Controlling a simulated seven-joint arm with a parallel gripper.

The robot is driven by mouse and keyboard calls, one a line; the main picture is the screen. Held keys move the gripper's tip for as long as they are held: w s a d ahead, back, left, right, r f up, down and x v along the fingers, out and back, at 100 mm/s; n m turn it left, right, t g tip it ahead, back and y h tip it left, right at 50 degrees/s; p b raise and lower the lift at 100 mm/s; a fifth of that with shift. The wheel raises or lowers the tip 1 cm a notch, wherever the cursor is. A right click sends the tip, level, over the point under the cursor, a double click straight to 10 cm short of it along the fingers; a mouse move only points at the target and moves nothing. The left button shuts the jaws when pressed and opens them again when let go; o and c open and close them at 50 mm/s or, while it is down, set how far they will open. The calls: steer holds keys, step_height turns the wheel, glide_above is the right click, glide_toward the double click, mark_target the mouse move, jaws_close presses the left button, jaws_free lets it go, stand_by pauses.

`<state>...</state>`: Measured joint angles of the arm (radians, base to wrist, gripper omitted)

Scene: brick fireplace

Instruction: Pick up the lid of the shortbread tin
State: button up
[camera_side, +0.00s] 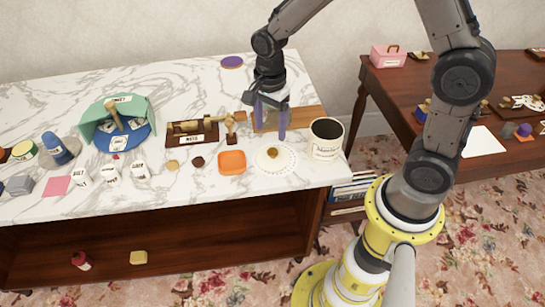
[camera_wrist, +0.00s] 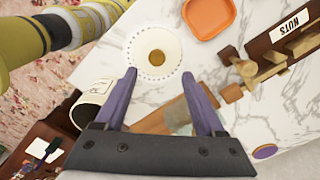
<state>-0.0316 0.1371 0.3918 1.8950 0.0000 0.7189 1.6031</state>
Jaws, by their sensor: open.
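The lid (camera_side: 267,165), a round white disc with a dotted rim and a gold knob (camera_side: 274,153), lies on the marble table near its front edge. In the wrist view the lid (camera_wrist: 143,66) lies just beyond my fingertips, its knob (camera_wrist: 156,57) roughly centred between them. The white lettered tin (camera_side: 325,150) stands upright and open to the right of the lid, dark inside; it also shows in the wrist view (camera_wrist: 92,101). My gripper (camera_side: 270,131) has purple fingers, open and empty, behind the lid and apart from it, over a wooden board.
The wooden board (camera_side: 302,115) lies behind the tin. An orange dish (camera_side: 232,162) sits just left of the lid. A wooden nutcracker-like set labelled NUTS (camera_side: 195,133) stands further left. A purple disc (camera_side: 232,62) lies at the back. The marble between dish and back edge is partly clear.

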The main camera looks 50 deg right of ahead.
mark_target(273, 150)
steer(key=shift+s+f, duration=0.15)
steer(key=shift+f, duration=1.7)
steer(key=shift+s+f, duration=0.1)
steer(key=shift+f, duration=1.75)
jaws_close()
